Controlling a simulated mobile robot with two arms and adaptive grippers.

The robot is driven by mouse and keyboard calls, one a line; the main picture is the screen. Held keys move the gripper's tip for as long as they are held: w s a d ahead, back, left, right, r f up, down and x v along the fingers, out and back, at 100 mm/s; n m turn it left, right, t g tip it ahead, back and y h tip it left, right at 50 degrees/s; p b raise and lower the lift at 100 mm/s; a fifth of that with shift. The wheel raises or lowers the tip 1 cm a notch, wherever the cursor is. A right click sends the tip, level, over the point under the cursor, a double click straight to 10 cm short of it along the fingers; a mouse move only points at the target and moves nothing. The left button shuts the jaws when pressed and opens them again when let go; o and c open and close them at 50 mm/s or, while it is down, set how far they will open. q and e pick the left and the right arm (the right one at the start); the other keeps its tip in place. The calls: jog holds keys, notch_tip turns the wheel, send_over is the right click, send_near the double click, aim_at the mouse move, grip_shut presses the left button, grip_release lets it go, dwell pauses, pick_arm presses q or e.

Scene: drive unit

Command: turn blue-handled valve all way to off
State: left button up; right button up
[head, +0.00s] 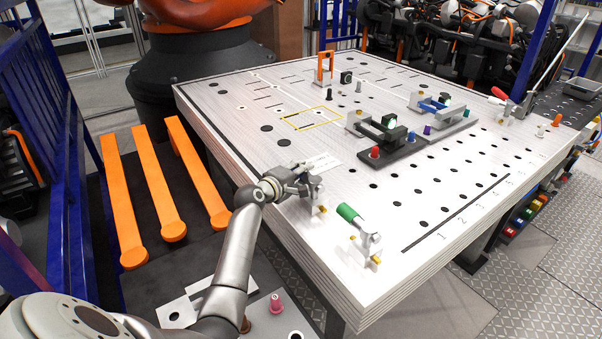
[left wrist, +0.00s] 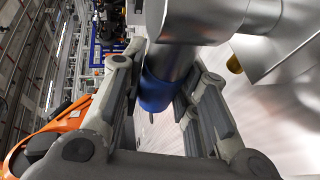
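The blue-handled valve stands at the near left edge of the metal table; its gold-bolted base (head: 320,210) shows in the head view, but my gripper hides the handle there. In the left wrist view the blue handle (left wrist: 163,92) lies between the two fingers, with the valve's silver body (left wrist: 195,18) above it in the picture. My left gripper (head: 303,186) is at the handle, its pads against both sides; it also fills the left wrist view (left wrist: 160,105). My right gripper is not in view.
A green-handled valve (head: 350,214) stands just right of my left gripper. Fixtures with coloured knobs (head: 400,147), a red-handled valve (head: 499,94) and an orange handle (head: 324,66) stand farther back. Orange bars (head: 157,183) lie left of the table (head: 330,245).

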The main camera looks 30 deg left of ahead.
pick_arm(q)
grip_shut()
